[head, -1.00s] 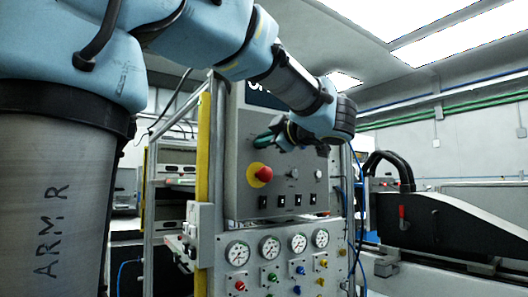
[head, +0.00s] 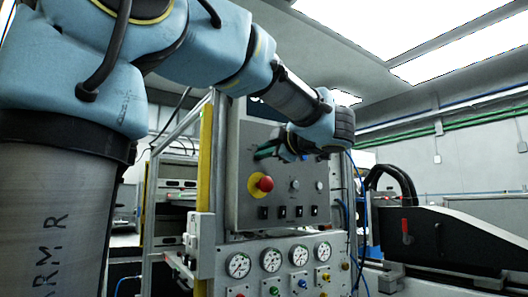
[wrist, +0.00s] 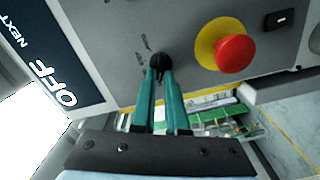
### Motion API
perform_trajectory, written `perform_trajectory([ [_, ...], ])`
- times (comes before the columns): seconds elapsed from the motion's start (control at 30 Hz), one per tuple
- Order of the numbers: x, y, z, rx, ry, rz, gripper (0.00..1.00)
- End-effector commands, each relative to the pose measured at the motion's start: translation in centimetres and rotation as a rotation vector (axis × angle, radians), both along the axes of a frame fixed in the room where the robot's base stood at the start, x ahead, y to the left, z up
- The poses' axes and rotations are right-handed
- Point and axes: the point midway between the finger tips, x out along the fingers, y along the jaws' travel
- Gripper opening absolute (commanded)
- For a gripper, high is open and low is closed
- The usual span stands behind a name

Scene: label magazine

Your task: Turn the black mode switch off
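The black mode switch (wrist: 158,62) is a small black knob on the grey control panel (wrist: 115,20), with small printed marks beside it. In the wrist view my gripper (wrist: 160,77) has its two teal fingers close together, one on each side of the switch, with their tips against it. In the head view my gripper (head: 262,152) is at the upper left of the panel, and it hides the switch. The fingers look closed on the knob. The switch's pointing direction is hard to read.
A red mushroom button (wrist: 234,54) on a yellow ring sits close beside the switch; it also shows in the head view (head: 264,184) just below my gripper. A dark sign (wrist: 45,65) reads OFF and NEXT. Several small black rocker switches and gauges (head: 238,265) lie lower.

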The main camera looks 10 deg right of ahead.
Motion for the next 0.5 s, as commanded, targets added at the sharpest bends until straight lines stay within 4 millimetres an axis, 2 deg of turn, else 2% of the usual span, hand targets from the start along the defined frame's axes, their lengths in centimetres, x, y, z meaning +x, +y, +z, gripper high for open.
perform_trajectory([
  [0.03,0.02,0.02,-0.05,0.001,0.001,0.000,0.18],
  [0.23,0.01,0.02,-0.02,0.001,0.000,0.000,0.40],
  [0.5,-0.12,-0.07,0.01,0.001,0.000,0.000,0.40],
])
